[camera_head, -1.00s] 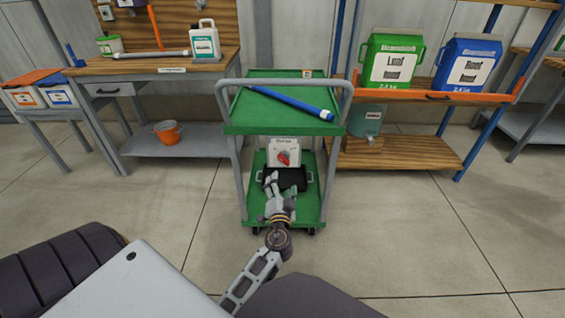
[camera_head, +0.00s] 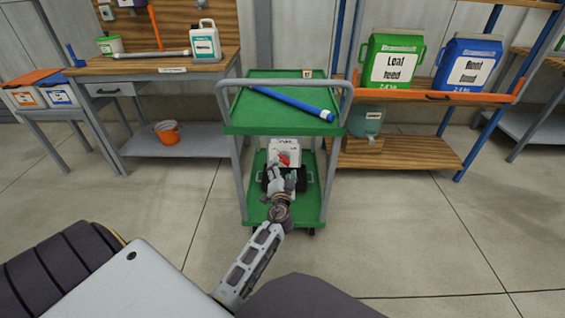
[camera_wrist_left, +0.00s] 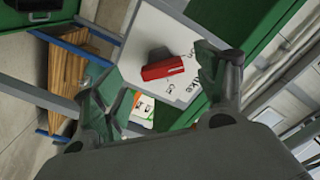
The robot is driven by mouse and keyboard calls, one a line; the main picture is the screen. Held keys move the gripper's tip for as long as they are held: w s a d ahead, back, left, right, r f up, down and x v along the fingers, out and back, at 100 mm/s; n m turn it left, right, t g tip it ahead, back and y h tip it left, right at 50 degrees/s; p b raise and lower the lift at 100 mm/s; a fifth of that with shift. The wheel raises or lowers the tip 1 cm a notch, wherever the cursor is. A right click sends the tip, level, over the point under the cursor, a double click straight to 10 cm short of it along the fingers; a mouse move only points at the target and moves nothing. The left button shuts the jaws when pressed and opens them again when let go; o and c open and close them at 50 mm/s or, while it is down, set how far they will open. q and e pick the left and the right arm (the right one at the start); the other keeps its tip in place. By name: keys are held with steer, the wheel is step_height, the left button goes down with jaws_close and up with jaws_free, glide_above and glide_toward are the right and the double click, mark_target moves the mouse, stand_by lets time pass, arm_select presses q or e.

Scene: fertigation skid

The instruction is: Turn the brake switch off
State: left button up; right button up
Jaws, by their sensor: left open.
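The brake switch is a white box (camera_head: 296,145) with a red handle (camera_head: 289,158), low on the green cart. In the left wrist view the open fingers of my left gripper (camera_wrist_left: 158,95) stand either side of the handle, with no clear contact. My right gripper is not in view.
The green cart (camera_head: 255,118) has grey handrails and posts around the switch, and a blue pole (camera_head: 290,103) on top. A black case (camera_head: 305,183) sits on its lower shelf beside my gripper. The floor (camera_head: 420,230) to the right is clear.

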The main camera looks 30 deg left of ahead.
mark_target(283, 162)
arm_select(q)
steer(key=shift+x, duration=2.55)
steer(key=c, duration=1)
steer(key=shift+c, duration=0.2)
